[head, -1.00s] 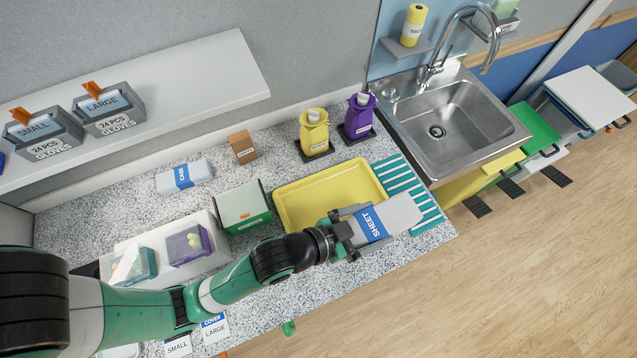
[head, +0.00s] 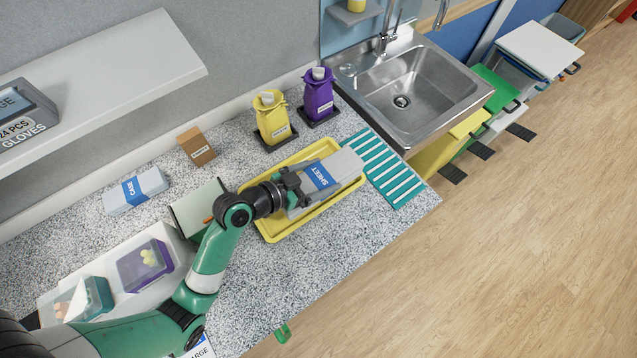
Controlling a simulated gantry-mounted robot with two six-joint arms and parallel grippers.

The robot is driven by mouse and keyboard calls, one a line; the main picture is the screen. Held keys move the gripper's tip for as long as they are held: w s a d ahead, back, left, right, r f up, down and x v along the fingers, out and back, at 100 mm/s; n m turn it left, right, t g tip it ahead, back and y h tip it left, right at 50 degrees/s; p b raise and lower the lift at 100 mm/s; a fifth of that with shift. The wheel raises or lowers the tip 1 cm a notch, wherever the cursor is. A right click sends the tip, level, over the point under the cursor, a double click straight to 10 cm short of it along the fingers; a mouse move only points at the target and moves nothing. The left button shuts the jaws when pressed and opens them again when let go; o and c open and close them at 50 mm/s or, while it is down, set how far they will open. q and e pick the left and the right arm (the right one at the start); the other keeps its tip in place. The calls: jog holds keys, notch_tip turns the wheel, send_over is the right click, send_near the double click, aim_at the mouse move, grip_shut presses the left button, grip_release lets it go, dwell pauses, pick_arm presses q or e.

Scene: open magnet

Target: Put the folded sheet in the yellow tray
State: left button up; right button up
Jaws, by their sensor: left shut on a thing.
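The folded sheet (head: 341,168) is a light grey bundle with a blue band reading SHEET. My left gripper (head: 302,188) is shut on its left end. The sheet is over the yellow tray (head: 275,229), which lies on the speckled counter, and its right end reaches the tray's right rim. I cannot tell whether the sheet touches the tray floor. The gripper and sheet hide much of the tray's middle. My right gripper is not in view.
A yellow bottle (head: 272,118) and a purple bottle (head: 318,95) stand behind the tray. A teal striped mat (head: 385,168) lies to its right, before the sink (head: 415,92). A green and white box (head: 197,207) stands to its left. The front counter is clear.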

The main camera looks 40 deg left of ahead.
aim_at(307, 186)
pick_arm(q)
jog(key=shift+w+a+f, duration=0.1)
jog(key=shift+a, duration=0.05)
jog(key=f, duration=0.1)
jog(key=f+b, duration=0.1)
jog(key=f, duration=0.1)
jog(key=shift+a+f+b, duration=0.35)
jog(key=shift+f, duration=0.05)
grip_shut()
jog(key=shift+f, duration=0.2)
jog(key=o, duration=1.5)
grip_release()
jog(key=shift+f, duration=0.1)
jog(key=shift+r, duration=0.2)
jog(key=shift+p+v, duration=0.5)
jog(key=shift+v, duration=1.5)
